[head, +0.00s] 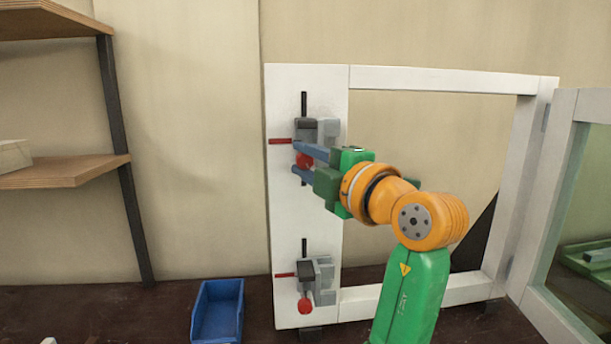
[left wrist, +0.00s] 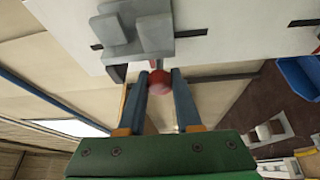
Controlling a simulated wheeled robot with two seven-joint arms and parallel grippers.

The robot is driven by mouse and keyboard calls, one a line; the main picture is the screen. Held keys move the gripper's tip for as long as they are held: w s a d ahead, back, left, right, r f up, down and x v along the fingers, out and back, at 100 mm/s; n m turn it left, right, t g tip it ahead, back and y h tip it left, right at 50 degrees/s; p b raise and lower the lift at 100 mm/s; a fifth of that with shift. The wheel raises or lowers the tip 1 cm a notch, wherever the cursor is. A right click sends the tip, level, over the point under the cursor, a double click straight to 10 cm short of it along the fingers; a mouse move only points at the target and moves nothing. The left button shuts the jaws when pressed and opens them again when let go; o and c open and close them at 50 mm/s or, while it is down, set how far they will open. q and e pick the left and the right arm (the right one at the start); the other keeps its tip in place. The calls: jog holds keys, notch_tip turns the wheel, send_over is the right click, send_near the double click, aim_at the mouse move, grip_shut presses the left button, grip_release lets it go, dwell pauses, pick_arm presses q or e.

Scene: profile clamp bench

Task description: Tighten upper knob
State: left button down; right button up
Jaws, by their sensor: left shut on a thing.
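The upper clamp (head: 306,129) is grey and sits on the left post of the white frame (head: 285,215). Its red upper knob (head: 305,161) hangs below the clamp body, partly hidden by my fingers. My left gripper (head: 298,160) has its two blue fingers on either side of this knob and is shut on it. In the left wrist view the round red knob (left wrist: 157,88) lies between the fingertips, with the grey clamp body (left wrist: 137,30) beyond it. The lower clamp (head: 317,279), with its own red knob (head: 305,305), sits further down the same post. My right gripper is out of view.
A blue bin (head: 218,312) stands on the dark bench left of the frame. A wooden shelf (head: 70,172) is on the left. A hinged glazed panel (head: 575,215) stands open on the right. The wall space between shelf and frame is clear.

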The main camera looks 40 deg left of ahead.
pick_arm(q)
jog(key=m+t+y+b, duration=0.1)
jog(key=m+b, duration=0.1)
jog(key=m, duration=0.1)
jog(key=shift+f+m+b, duration=0.1)
jog(key=shift+m+b, duration=0.2)
jog(key=shift+m+t+y+b, duration=0.3)
jog(key=shift+m+b, duration=0.05)
jog(key=shift+m, duration=0.25)
jog(key=shift+r, duration=0.2)
jog(key=c, duration=0.6)
grip_release()
jog(key=shift+a+f, duration=0.1)
